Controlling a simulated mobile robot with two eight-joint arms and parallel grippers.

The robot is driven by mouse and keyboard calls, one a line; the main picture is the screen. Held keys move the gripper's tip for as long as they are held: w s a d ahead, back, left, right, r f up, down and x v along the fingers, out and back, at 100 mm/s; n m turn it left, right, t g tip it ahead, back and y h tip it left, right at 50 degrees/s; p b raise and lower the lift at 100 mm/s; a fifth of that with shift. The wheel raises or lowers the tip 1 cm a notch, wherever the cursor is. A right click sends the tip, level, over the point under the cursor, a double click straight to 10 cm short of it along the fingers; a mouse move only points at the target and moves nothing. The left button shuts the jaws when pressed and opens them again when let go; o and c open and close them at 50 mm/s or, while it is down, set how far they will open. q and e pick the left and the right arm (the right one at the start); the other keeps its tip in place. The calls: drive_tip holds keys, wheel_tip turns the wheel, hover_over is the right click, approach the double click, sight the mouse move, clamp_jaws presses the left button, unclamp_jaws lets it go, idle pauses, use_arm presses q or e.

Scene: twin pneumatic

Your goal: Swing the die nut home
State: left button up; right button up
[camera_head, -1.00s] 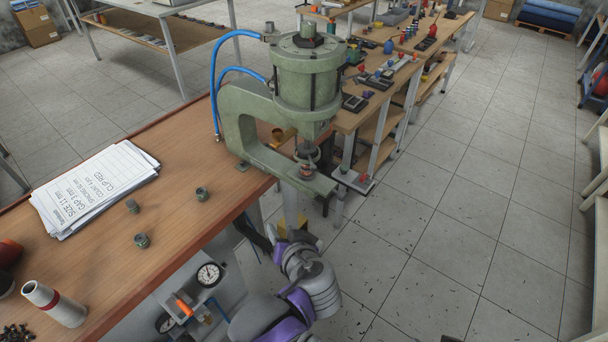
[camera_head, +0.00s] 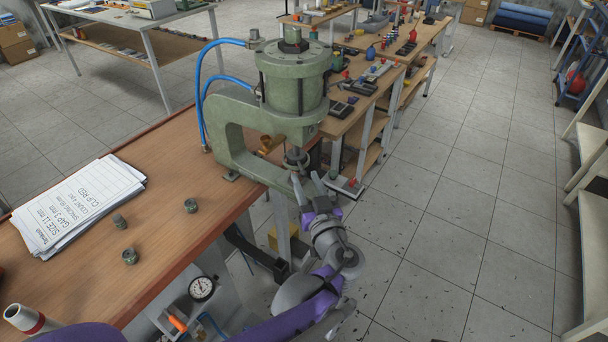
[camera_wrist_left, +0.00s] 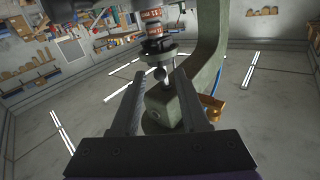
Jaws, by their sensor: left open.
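The green C-frame press (camera_head: 240,145) stands at the table corner. A round metal collar (camera_head: 296,158) sits on its rod above the lower jaw; I cannot tell for sure that it is the die nut. My left gripper (camera_head: 310,186) is at the front end of the lower jaw, fingers pointing up, open. In the left wrist view the gripper (camera_wrist_left: 158,98) has its fingers apart, with the green jaw end (camera_wrist_left: 180,105) and a round knob (camera_wrist_left: 159,73) showing between and beyond them. Contact cannot be told. A labelled orange-and-white collar (camera_wrist_left: 152,22) shows beyond. My right gripper is out of view.
Blue hoses (camera_head: 200,95) run behind the press.

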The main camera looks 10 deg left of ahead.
sight(298, 165)
use_arm(q)
drive_tip(key=shift+x, duration=1.1)
clamp_jaws()
idle(0.7)
